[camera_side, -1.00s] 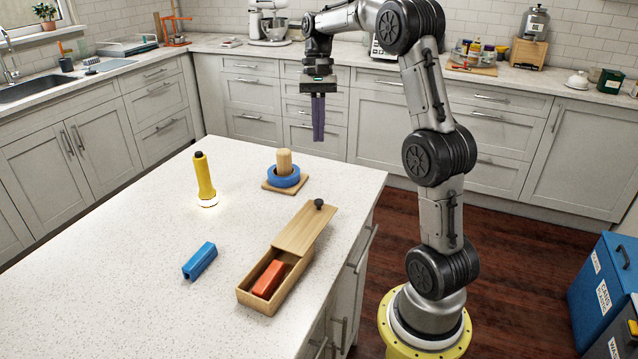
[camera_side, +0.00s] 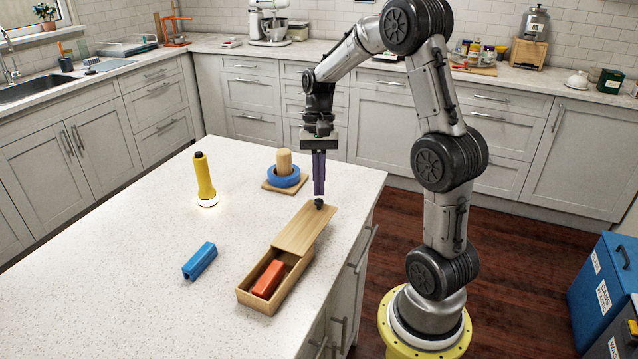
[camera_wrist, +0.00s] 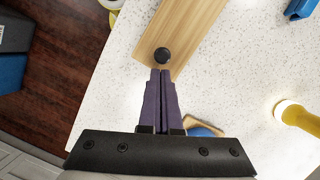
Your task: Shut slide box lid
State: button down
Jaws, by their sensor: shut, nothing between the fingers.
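The wooden slide box (camera_side: 262,299) stands on the counter near its right edge. Its wooden lid (camera_side: 302,230) is slid part-way out toward the back, leaving the front of the box open. A red-orange block (camera_side: 268,279) lies inside the open part. A dark round knob (camera_side: 319,203) sits on the lid's far end; it also shows in the wrist view (camera_wrist: 162,55). My gripper (camera_side: 319,193) is shut and empty, pointing down, with its purple fingertips at or just behind the knob. I cannot tell whether they touch it. In the wrist view my gripper (camera_wrist: 161,72) sits right beside the knob.
A blue block (camera_side: 199,262) lies left of the box. A lit yellow flashlight (camera_side: 204,180) stands farther back. A wooden peg with a blue ring (camera_side: 283,178) stands behind the lid, left of my gripper. The counter (camera_side: 130,270) is clear at the front left.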

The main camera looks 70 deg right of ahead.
dwell(0.3)
send_near(291, 238)
jog(key=x, duration=0.5)
jog(key=shift+s+a, duration=0.1)
